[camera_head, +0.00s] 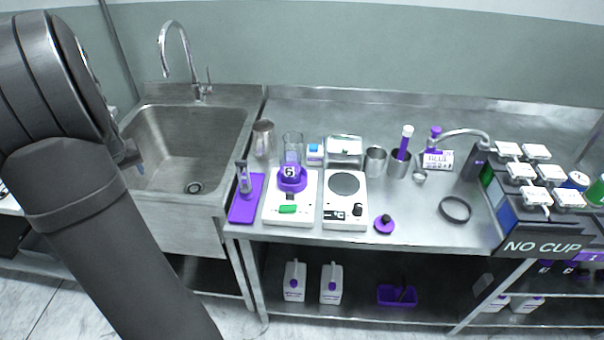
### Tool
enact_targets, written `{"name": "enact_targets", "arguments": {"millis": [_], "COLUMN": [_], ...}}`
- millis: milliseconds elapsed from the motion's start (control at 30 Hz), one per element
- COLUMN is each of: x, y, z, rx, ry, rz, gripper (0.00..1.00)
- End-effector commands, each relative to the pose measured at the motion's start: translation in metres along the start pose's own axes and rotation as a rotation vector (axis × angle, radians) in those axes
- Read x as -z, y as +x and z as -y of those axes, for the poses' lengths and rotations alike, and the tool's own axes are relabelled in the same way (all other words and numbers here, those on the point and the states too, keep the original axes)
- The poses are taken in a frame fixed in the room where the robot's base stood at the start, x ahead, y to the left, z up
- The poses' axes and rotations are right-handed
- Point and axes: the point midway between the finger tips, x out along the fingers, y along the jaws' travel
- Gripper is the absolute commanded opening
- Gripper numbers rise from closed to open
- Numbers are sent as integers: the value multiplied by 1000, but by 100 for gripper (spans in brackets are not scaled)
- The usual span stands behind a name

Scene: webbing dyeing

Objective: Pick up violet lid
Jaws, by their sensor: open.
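A violet lid (384,226) lies flat near the front edge of the steel counter (420,215). It is a small round disc with a dark knob on top, to the right of the white hot plate (345,219). Nothing covers it. My dark arm fills the left side of the view, in front of the sink and well away from the lid. My gripper cannot be made out in this view.
A black ring (455,209) lies right of the lid. Metal cups (375,162) stand behind. A NO CUP rack (542,246) stands right. Counter around the lid is clear.

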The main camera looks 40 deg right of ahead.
Motion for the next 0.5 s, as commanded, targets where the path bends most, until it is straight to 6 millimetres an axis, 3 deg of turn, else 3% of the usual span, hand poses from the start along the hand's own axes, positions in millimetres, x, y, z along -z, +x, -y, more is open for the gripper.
{"name": "enact_targets", "arguments": {"millis": [267,367,500], "x": [0,0,-6], "y": [0,-3,-11], "z": [-5,-28,-93], "rx": [-3,-19,-59], "ry": [9,52,179], "rz": [2,11,41], "gripper": [61,61,61]}}
